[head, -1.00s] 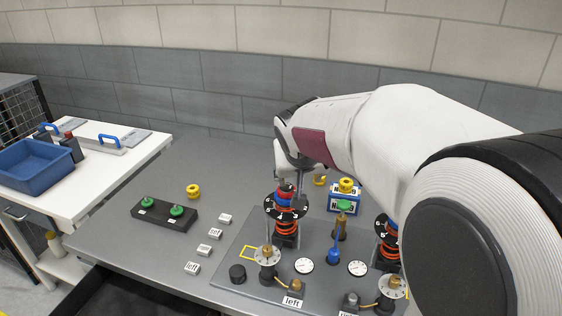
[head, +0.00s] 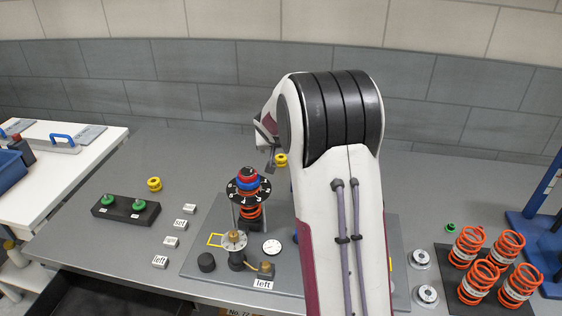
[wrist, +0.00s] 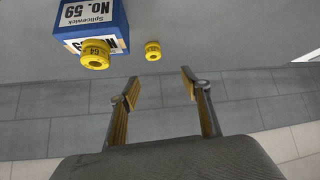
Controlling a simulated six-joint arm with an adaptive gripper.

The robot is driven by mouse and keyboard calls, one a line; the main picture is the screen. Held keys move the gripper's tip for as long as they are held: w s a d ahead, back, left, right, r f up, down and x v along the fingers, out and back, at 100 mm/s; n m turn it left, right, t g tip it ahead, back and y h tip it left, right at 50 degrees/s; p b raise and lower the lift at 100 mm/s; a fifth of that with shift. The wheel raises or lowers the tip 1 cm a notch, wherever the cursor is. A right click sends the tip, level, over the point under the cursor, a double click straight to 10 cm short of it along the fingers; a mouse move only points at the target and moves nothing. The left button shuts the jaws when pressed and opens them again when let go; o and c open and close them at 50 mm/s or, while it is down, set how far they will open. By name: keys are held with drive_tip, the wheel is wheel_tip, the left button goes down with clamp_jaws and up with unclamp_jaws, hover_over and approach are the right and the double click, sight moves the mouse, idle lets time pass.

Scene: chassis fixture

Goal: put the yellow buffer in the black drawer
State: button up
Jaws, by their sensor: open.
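One small yellow buffer (head: 281,160) stands on the grey table behind the left spring post; in the wrist view it seems to be the lone yellow piece (wrist: 153,51). Another yellow buffer (wrist: 95,54) sits on a blue box (wrist: 119,20) labelled No. 59. A third yellow buffer (head: 154,184) stands at the table's left. The black drawer (head: 90,296) is pulled out below the table's front left edge, partly cut off. My gripper (wrist: 159,86) is open and empty, its fingers pointing towards the lone buffer, apart from it. In the head view my arm hides the blue box.
The left spring post (head: 249,195) with its numbered disc stands close to my gripper. A black block with green knobs (head: 125,208) and several white label blocks (head: 171,242) lie left. Orange springs (head: 483,268) stand right. The table's back left is clear.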

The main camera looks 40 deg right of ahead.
approach(281, 161)
drive_tip(key=shift+m, duration=0.3)
drive_tip(key=w+d+f, duration=0.1)
drive_tip(key=w+d, duration=0.1)
drive_tip(key=shift+w+d+f, duration=0.35)
drive_tip(key=shift+x, duration=1.3)
drive_tip(key=shift+w+a+x, duration=0.1)
drive_tip(key=shift+a+x, duration=0.05)
drive_tip(key=shift+x, duration=1.15)
drive_tip(key=shift+w+a+x, duration=0.1)
drive_tip(key=shift+w+x, duration=0.05)
drive_tip(key=shift+x, duration=1.15)
drive_tip(key=shift+r, duration=0.1)
drive_tip(key=c, duration=1.2)
